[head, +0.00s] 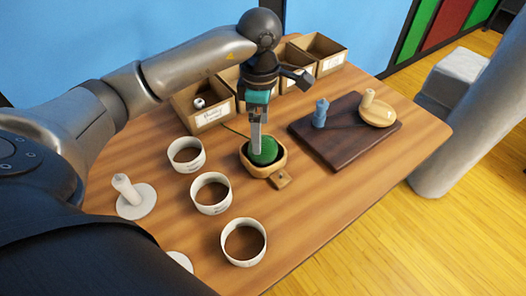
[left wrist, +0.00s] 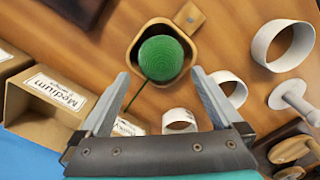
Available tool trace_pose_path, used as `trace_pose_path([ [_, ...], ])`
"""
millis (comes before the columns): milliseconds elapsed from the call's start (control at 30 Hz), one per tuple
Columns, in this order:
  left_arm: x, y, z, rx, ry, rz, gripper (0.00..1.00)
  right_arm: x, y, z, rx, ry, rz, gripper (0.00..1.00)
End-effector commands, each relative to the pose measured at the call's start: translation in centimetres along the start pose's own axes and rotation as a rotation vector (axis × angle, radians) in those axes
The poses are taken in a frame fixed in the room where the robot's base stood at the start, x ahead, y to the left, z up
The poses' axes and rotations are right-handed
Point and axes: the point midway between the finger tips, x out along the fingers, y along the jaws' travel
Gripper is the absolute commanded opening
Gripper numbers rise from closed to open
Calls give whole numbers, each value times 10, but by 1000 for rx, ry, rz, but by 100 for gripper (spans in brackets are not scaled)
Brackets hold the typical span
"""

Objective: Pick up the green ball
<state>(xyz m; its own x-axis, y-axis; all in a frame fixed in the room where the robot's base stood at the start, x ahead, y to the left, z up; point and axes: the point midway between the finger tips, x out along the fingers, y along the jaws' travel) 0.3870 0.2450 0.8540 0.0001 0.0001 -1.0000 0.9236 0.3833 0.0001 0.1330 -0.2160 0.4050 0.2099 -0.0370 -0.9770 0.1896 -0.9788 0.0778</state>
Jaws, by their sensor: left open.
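The green ball (head: 267,151) looks like wound yarn. It sits in a small wooden bowl (head: 275,169) with a square tab, on the wooden table. In the left wrist view the ball (left wrist: 161,58) lies just beyond the fingertips, inside the bowl (left wrist: 136,50), and a green strand trails from it. My left gripper (head: 256,148) points down over the bowl and partly hides the ball in the head view. In the left wrist view my left gripper (left wrist: 160,76) is open, with nothing between its fingers. My right gripper is not in view.
Labelled open boxes (head: 213,114) line the back edge. White rings (head: 211,208) and a white spool on a disc (head: 134,208) stand left and in front. A dark board (head: 336,139) with a blue spool (head: 320,113) and a wooden-based spool (head: 377,111) lies right.

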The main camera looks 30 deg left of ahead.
Motion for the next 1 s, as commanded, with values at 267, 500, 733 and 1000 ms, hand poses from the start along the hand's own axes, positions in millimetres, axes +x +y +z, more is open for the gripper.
trace_pose_path([
  [267,15,0,1,0,-1,0,100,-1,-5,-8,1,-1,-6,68],
  [500,38,-2,5,1,-1,-2,100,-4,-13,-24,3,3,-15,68],
  [733,60,-3,6,0,0,-2,100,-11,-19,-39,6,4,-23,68],
  [1000,65,-3,6,1,0,1,100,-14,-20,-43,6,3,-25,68],
])
